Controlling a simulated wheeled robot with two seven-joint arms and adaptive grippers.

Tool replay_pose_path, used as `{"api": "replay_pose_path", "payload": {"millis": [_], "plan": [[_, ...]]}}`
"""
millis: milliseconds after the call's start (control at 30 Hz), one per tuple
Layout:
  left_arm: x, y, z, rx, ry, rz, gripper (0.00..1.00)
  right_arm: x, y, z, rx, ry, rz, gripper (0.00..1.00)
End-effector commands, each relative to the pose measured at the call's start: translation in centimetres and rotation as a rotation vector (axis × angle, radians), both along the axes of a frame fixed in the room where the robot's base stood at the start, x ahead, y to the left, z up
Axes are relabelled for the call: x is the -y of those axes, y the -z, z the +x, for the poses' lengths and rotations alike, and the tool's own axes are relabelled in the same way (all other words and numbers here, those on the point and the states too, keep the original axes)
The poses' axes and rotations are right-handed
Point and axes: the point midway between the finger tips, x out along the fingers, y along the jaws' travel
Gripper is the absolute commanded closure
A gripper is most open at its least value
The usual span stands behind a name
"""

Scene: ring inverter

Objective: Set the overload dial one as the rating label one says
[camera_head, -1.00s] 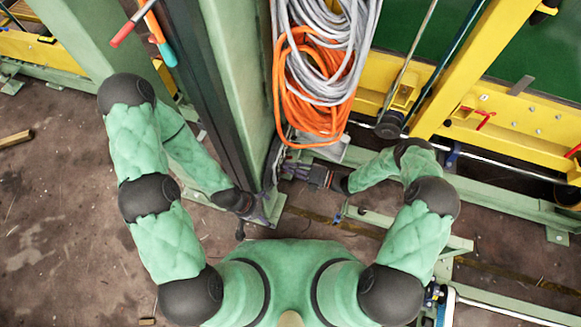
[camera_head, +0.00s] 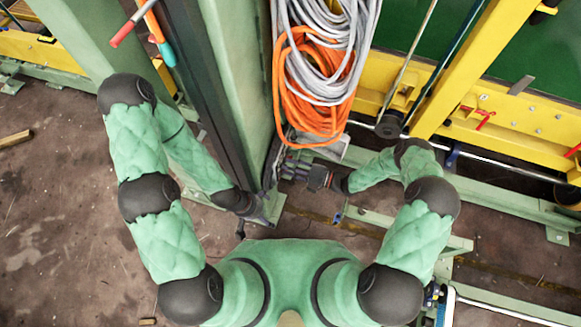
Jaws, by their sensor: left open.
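I cannot make out the overload dial or the rating label in the head view; they may be hidden or too small to tell. My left gripper (camera_head: 262,212) is low at the foot of the green column, open, with no object seen in it. My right gripper (camera_head: 293,168) points left toward the column's lower edge, just under the orange cable. Its fingers are too small to tell whether they are open or shut. The two grippers are close together but apart.
A green column (camera_head: 236,75) stands in front of me. Coiled orange (camera_head: 310,95) and grey cables (camera_head: 355,35) hang beside it. A yellow frame (camera_head: 470,70) stands at the right, with green floor rails (camera_head: 500,205) below. Bare brown floor (camera_head: 60,220) lies at the left.

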Motion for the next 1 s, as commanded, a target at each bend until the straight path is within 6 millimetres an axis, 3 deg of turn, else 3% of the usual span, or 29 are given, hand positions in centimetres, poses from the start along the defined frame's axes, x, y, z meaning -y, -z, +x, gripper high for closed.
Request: {"api": "replay_pose_path", "payload": {"millis": [233, 700, 1000], "plan": [[0.0, 0.0, 0.0, 0.0, 0.0, 0.0, 0.0, 1.5, 0.0, -0.3, 0.0, 0.004, 0.0, 0.6], [0.0, 0.0, 0.0, 0.0, 0.0, 0.0, 0.0, 9.6, 0.0, -3.1, -0.001, 0.003, 0.0, 0.6], [0.0, 0.0, 0.0, 0.0, 0.0, 0.0, 0.0, 11.4, 0.0, -3.7, 0.0, 0.0, 0.0, 0.6]]}}
